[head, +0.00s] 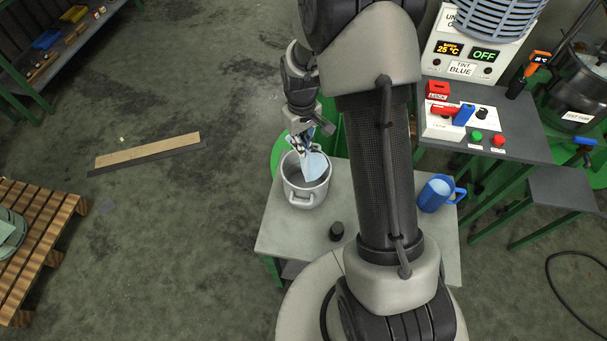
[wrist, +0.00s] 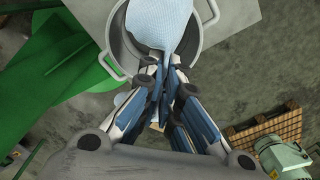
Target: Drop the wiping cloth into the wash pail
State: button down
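The light blue wiping cloth (head: 315,166) hangs from my gripper (head: 303,144) over the mouth of a grey two-handled metal pot (head: 304,194), which I take to be the wash pail. The pot stands upright on a grey table. In the wrist view, the finger pads of my gripper (wrist: 166,66) come together on the near end of the cloth (wrist: 160,24). The cloth covers much of the pot's opening there, and the pot's rim (wrist: 208,38) shows around it. I cannot tell whether the cloth's lower end touches the pot's inside.
The table (head: 277,232) also carries a blue jug (head: 437,193) at right and a small black cylinder (head: 337,231) near the pot. A green object (head: 281,151) is behind the pot. A control panel (head: 466,123) stands at right. A wooden pallet (head: 35,232) lies at far left.

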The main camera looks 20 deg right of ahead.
notch_tip(320, 180, down, 10)
jog(key=d+n+b, duration=0.1)
jog(key=d+b, duration=0.2)
dwell(0.4)
jog(key=shift+f, duration=0.1)
jog(key=c, duration=1.8)
grip_release()
jog(key=shift+o, duration=0.7)
jog(key=o, duration=0.5)
jog(key=shift+a, duration=0.1)
jog(key=shift+o, duration=0.5)
